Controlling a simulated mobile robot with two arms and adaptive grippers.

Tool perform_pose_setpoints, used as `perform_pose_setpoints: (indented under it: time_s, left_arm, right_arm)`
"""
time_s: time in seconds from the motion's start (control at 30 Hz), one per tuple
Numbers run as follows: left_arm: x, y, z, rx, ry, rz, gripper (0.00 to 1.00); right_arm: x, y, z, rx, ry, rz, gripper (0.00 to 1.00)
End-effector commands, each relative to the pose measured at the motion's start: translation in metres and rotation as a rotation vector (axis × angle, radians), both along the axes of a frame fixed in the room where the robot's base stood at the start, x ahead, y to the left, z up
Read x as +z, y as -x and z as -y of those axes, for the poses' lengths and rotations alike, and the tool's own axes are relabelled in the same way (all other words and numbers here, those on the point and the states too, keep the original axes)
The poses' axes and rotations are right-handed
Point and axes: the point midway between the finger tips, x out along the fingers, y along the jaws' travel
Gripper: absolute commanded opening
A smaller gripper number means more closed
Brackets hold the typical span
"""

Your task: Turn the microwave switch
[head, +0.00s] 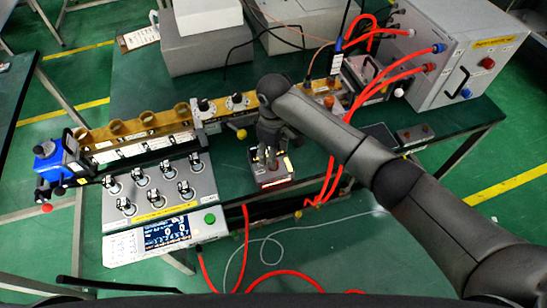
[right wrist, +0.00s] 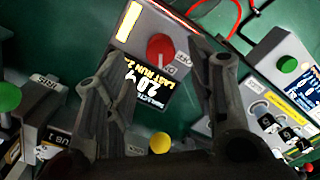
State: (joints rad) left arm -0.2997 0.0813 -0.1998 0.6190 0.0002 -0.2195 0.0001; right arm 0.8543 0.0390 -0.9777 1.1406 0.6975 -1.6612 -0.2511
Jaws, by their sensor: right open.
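A small box (head: 271,181) with a lit display and a red part on top stands on the green table in the head view. In the right wrist view, a red round knob (right wrist: 160,47) sits on a light panel above a black screen with yellow text (right wrist: 147,88). My right gripper (head: 266,157) points down over this box, and its fingers hide part of it. In the right wrist view, my right gripper (right wrist: 163,28) is open, with one finger on each side of the knob and gaps to both. Whether the fingers touch the panel is unclear. My left gripper is not in view.
A panel with several black knobs (head: 118,222) and a screen stands left of the box. A long brass waveguide (head: 150,118) runs behind it. A grey cabinet (head: 452,82) with red cables stands at the back right. Red cables (head: 333,178) hang right of the box.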

Motion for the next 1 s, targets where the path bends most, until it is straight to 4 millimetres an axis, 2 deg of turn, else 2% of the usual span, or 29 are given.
perform_pose_setpoints:
  time_s: [0.03, 0.2, 0.4, 1.0]
  left_arm:
    - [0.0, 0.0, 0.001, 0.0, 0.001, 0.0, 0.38]
    - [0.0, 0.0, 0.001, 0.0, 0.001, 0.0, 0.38]
    - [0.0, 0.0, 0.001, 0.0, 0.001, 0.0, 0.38]
    - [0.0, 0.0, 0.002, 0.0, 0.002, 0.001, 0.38]
  right_arm:
    - [0.013, -0.001, 0.0, 0.001, -0.002, 0.005, 0.51]
    - [0.047, -0.001, 0.0, 0.001, 0.0, 0.004, 0.51]
    - [0.07, 0.0, 0.0, -0.001, 0.0, 0.001, 0.51]
    - [0.074, 0.0, 0.0, -0.001, 0.0, 0.0, 0.51]
